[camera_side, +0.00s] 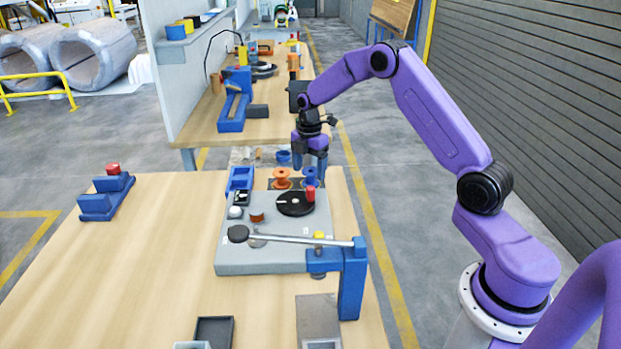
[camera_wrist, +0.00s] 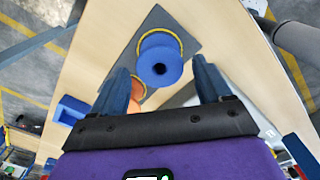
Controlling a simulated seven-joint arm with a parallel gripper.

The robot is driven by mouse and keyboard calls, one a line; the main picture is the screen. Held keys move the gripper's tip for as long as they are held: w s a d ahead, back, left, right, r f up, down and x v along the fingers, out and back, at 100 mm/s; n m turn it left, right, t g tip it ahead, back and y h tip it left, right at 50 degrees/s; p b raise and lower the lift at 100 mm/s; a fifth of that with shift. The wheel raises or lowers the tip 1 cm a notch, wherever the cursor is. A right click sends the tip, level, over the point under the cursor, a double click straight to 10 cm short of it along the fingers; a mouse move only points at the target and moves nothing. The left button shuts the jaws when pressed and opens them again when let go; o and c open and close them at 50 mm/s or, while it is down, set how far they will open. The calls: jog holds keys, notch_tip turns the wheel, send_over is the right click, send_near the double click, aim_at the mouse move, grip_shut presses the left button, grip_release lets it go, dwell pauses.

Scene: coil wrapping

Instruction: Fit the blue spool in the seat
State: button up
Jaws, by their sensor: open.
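The blue spool (camera_side: 310,177) stands at the back right of the work area, beside an orange spool (camera_side: 282,178). In the wrist view the blue spool (camera_wrist: 159,67) is seen end-on, with a dark centre hole and a yellow rim around its far side. My gripper (camera_side: 310,172) is open above the blue spool, fingers pointing down. In the wrist view my gripper (camera_wrist: 160,70) has one finger on each side of the spool, with gaps showing. The orange spool (camera_wrist: 137,92) shows partly behind the left finger. I cannot tell which part is the seat.
A grey base plate (camera_side: 235,260) carries a black disc (camera_side: 290,208) with a red cylinder (camera_side: 310,193), and a metal bar (camera_side: 300,239) on a blue post (camera_side: 352,285). A blue block (camera_side: 240,180) stands left of the spools.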

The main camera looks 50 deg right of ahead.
jog(key=shift+f, duration=1.45)
jog(key=shift+c, duration=0.3)
jog(key=c, duration=1)
jog(key=shift+r, duration=0.1)
